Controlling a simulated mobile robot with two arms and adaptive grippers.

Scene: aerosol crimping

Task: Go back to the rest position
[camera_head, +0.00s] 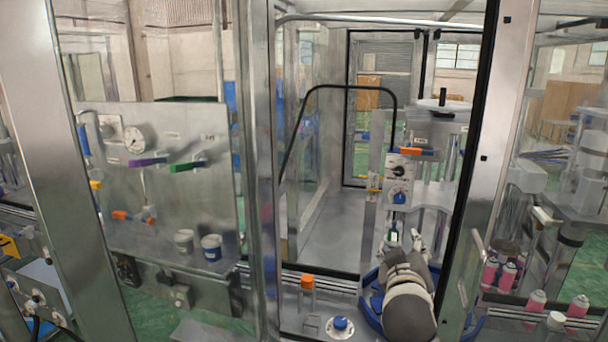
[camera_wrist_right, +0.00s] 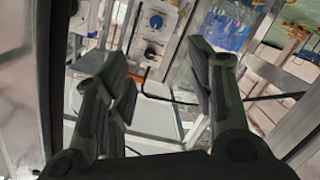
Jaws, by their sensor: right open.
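My right arm reaches in from the bottom of the head view, with my right gripper (camera_head: 405,242) in front of the crimping station (camera_head: 404,178). The wrist view shows the right gripper (camera_wrist_right: 158,72) open, with its two fingers spread apart and nothing between them. Beyond the fingers, the station's control box (camera_wrist_right: 168,35) shows a blue knob (camera_wrist_right: 156,22) and a black knob (camera_wrist_right: 150,53). In the head view, a small green-and-white item (camera_head: 392,237) is close to the left fingertip; whether they touch cannot be told. My left gripper is not in view.
A metal frame post (camera_head: 462,160) stands right of my right arm. A blue ring-shaped part (camera_head: 372,305) lies partly hidden beneath the arm. Pink cans (camera_head: 536,300) stand at the right. A gauge panel (camera_head: 150,215) is at the left. The enclosure floor (camera_head: 330,230) left of the gripper is clear.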

